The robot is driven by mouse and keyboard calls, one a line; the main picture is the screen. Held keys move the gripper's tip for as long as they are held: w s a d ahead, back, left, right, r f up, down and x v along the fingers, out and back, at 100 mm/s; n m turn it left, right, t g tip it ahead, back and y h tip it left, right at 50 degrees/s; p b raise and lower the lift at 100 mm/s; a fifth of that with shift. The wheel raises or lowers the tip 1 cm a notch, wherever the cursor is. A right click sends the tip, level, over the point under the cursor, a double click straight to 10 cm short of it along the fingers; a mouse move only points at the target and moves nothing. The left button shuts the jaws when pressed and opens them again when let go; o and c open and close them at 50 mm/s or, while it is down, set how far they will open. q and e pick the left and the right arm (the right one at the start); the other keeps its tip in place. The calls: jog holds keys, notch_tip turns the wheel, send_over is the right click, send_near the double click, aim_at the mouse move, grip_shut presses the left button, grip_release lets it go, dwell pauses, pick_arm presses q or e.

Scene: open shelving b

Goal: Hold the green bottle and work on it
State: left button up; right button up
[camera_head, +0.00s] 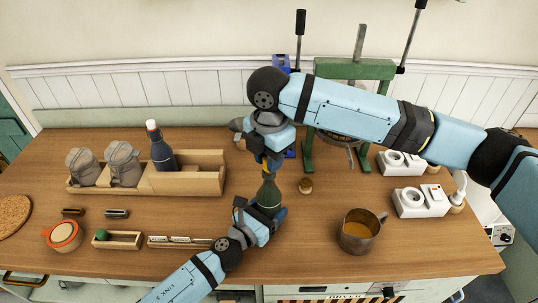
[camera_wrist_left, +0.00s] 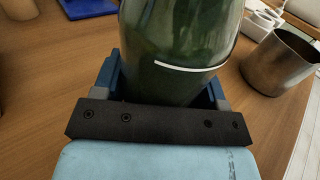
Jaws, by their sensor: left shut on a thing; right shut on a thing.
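The green bottle (camera_head: 269,192) stands about upright near the middle of the wooden table. My left gripper (camera_head: 266,212) is shut around its lower body from the front. In the left wrist view the green glass (camera_wrist_left: 180,50) fills the space between the blue fingers. My right gripper (camera_head: 270,165) comes down from above and is shut at the top of the bottle's neck. The fingers hide the mouth, so I cannot tell whether a stopper is there.
A wooden crate (camera_head: 205,181) holds a dark bottle (camera_head: 161,150) and grey sacks. A green press frame (camera_head: 356,70) and white sockets (camera_head: 420,201) stand behind and right.

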jog(key=shift+f, duration=0.4)
dwell(1.1)
jog(key=o, duration=1.3)
jog(key=shift+r, duration=3.5)
pick_arm(q)
jog(key=o, duration=1.4)
